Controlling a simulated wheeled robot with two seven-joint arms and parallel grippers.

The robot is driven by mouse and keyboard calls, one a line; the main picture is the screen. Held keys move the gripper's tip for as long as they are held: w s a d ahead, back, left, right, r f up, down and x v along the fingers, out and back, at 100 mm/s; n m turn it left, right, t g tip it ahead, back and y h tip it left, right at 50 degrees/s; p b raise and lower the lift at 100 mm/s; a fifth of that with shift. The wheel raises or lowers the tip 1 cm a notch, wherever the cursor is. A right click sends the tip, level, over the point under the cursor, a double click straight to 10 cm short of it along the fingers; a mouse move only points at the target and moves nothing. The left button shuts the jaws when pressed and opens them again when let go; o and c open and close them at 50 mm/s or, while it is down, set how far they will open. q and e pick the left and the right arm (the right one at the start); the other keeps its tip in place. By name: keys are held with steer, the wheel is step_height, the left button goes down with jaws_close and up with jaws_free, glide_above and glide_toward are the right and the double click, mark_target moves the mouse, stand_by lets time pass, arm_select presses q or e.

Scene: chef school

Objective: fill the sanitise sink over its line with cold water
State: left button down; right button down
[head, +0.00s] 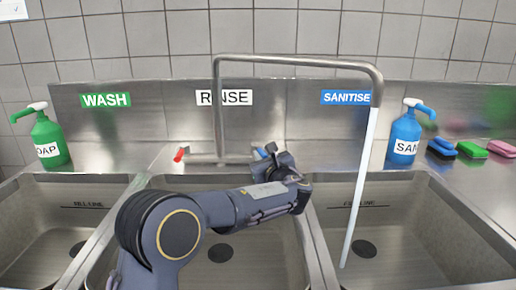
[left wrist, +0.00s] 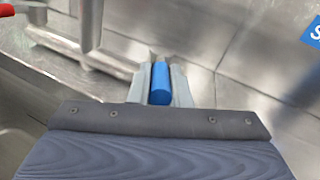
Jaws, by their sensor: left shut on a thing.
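The sanitise sink (head: 440,235) is at the right, under the blue SANITISE sign (head: 346,97). Its fill line (head: 358,204) is marked on the back wall. The metal spout (head: 300,62) reaches over this sink. A pale stream of water (head: 359,190) falls from its end into the basin near the dark drain (head: 363,249). I cannot make out a water level. My left gripper (head: 272,153) is shut on the blue tap handle (left wrist: 160,85), which lies between its fingers in the left wrist view. The red tap handle (head: 180,154) is left of the spout's base. My right gripper is not in view.
The wash sink (head: 40,230) and rinse sink (head: 270,255) lie to the left; my left arm crosses the rinse sink. A green soap bottle (head: 49,138) stands far left. A blue sanitiser bottle (head: 404,137) and several sponges (head: 472,150) are at the right.

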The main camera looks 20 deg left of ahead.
arm_select(q)
steer(key=shift+d+y, duration=0.15)
steer(key=shift+y, duration=0.25)
steer(key=c, duration=1.3)
jaws_free()
steer(key=shift+c, duration=0.2)
steer(key=v, duration=0.7)
steer(key=shift+s+d, duration=0.25)
steer(key=shift+d, duration=0.05)
steer(key=shift+r, duration=0.1)
